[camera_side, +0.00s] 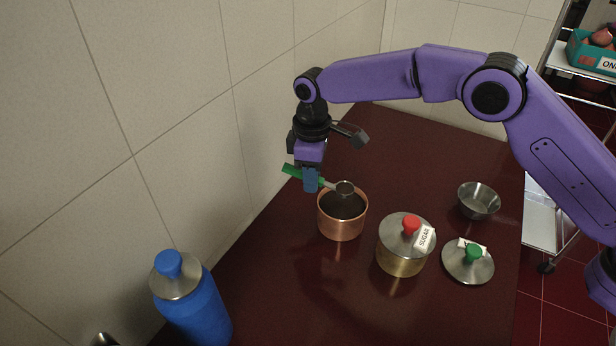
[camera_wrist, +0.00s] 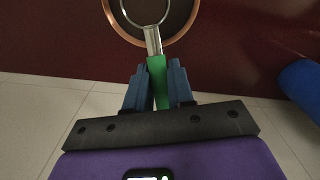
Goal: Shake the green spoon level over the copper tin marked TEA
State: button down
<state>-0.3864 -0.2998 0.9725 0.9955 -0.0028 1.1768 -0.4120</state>
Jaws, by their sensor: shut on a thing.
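The green spoon (camera_side: 292,171) has a green handle and a metal bowl. My gripper (camera_side: 311,180) is shut on its handle. In the wrist view the handle (camera_wrist: 157,82) sits between my blue fingers (camera_wrist: 156,88). The spoon's bowl (camera_side: 345,188) is over the open copper tin (camera_side: 341,225) in the side view. Dark contents show inside the tin. In the wrist view its copper rim (camera_wrist: 112,18) surrounds much of the spoon's ring-shaped bowl. No TEA mark shows on the tin's visible side. I cannot tell whether the bowl holds anything.
A brass tin (camera_side: 401,260) with a red-knobbed lid marked SUGAR stands right of the copper tin. A lid with a green knob (camera_side: 473,252) lies farther right. A metal bowl (camera_side: 478,201) is behind it. A blue canister (camera_side: 196,308) stands front left, by the wall.

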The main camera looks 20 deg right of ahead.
jog(key=shift+w+d, duration=0.4)
jog(key=shift+d, duration=0.2)
dwell(0.6)
jog(key=shift+a, duration=0.15)
jog(key=shift+s+a, duration=0.45)
jog(key=shift+a, duration=0.15)
jog(key=shift+d, duration=0.1)
dwell(0.8)
jog(key=shift+w+d, duration=0.45)
jog(key=shift+d, duration=0.2)
dwell(3.2)
